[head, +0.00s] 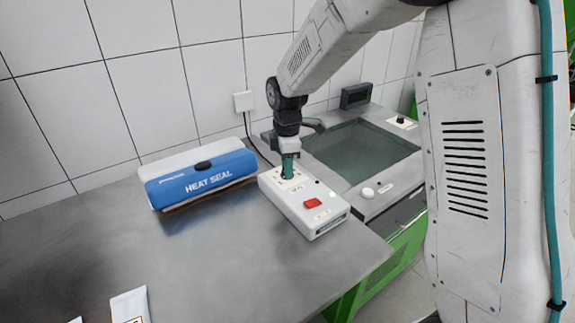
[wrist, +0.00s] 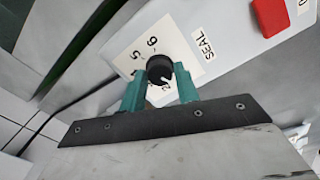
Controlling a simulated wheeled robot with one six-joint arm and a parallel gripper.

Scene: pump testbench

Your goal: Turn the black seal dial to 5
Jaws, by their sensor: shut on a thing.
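The black seal dial (wrist: 160,69) sits on a pale plate with numbers around it, beside a SEAL label (wrist: 205,44). Its white pointer line faces the lower right in the wrist view, toward a partly hidden mark that looks like a 2. My gripper (wrist: 159,82) has its teal fingers on either side of the dial, shut on it. In the head view, my gripper (head: 289,172) comes down on the back part of the white control box (head: 318,221) and hides the dial there.
A red button (head: 312,203) is on the same box. A blue HEAT SEAL unit (head: 205,178) lies to the left. A machine with a dark window (head: 360,152), a white knob (head: 367,193) and a dark display (head: 355,96) stands to the right.

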